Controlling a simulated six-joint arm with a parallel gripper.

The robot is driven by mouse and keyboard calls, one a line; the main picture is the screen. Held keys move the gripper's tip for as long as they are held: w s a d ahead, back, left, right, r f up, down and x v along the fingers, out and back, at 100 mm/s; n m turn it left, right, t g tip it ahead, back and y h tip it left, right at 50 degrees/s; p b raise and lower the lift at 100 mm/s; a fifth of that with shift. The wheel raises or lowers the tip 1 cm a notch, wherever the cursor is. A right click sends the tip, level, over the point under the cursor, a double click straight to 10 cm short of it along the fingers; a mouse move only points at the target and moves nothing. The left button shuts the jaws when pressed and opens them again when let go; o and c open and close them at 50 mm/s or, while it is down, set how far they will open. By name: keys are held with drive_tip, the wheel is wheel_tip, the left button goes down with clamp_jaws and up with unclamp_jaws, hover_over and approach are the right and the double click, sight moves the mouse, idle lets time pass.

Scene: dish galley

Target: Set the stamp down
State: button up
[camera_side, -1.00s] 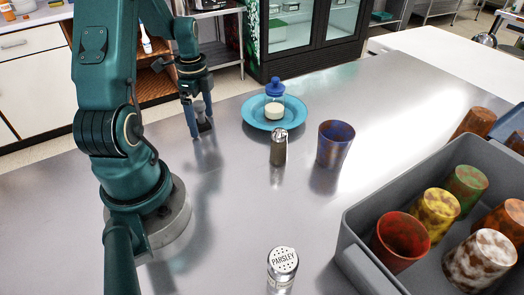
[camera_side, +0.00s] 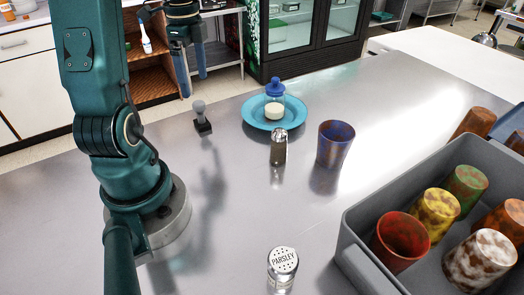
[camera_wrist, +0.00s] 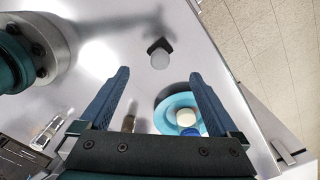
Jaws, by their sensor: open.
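The stamp (camera_side: 202,118) stands upright on the steel counter, a dark base with a grey rounded handle, left of the blue plate. In the wrist view the stamp (camera_wrist: 159,57) shows beyond the fingertips, with its pale knob toward the camera. My gripper (camera_side: 192,70) is open and empty, raised above the stamp and clear of it. In the wrist view its two blue fingers (camera_wrist: 158,75) are spread wide with nothing between the tips.
A blue plate (camera_side: 252,120) holds a blue-topped jar (camera_side: 275,103). Near it stand a shaker (camera_side: 278,150) and a blue-brown cup (camera_side: 334,146). A parsley shaker (camera_side: 282,268) is in front. A grey crate (camera_side: 362,222) of several cups is at right. The counter's left middle is clear.

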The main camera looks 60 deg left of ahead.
drive_tip(key=shift+r, duration=0.4)
drive_tip(key=shift+w+d+r, duration=0.15)
drive_tip(key=shift+d+r, duration=0.1)
drive_tip(key=w+d+r+n+t+y, duration=0.1)
drive_tip(key=w+d+r+n+t, duration=0.15)
drive_tip(key=d, duration=0.95)
drive_tip(key=s+d+n+t+h, duration=0.1)
drive_tip(key=s+d+n+t, duration=0.2)
drive_tip(key=d, duration=0.8)
drive_tip(key=s+n, duration=0.2)
drive_tip(key=n, duration=0.1)
drive_tip(key=shift+d+r, duration=0.2)
drive_tip(key=shift+d, duration=0.1)
